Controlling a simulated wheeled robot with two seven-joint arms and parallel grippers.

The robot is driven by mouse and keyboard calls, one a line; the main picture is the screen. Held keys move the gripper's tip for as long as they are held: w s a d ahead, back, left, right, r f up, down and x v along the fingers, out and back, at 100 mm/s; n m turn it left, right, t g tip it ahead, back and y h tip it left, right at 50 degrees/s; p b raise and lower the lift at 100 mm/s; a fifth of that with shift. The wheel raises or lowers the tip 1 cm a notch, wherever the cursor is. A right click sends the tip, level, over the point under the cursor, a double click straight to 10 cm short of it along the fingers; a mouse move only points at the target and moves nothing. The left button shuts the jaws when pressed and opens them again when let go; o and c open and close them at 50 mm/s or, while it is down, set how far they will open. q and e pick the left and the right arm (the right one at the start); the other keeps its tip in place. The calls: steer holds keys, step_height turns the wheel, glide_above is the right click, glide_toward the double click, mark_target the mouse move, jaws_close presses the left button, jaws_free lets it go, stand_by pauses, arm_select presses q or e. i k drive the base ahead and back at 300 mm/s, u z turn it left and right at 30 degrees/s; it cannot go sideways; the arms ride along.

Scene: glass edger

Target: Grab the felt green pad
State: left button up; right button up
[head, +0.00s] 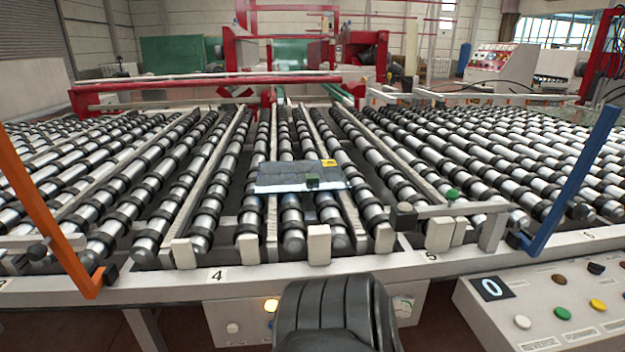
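A small dark green block (312,181), which looks like the felt pad, sits on the near part of a flat grey-blue sheet (282,178). The sheet lies across the middle rollers of the conveyor. A yellow label (328,163) is on the sheet's far right corner. The pad's texture is too small to make out. No fingers of my left or right gripper can be made out in the head view, and nothing touches the pad.
Roller rows (480,150) spread to both sides. A pale front rail (360,268) with upright stops edges them. An orange bar (42,215) stands at left and a blue bar (572,180) at right. A button panel (560,305) is at lower right.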

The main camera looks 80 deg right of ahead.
mark_target(312, 178)
steer(key=z, duration=1.8)
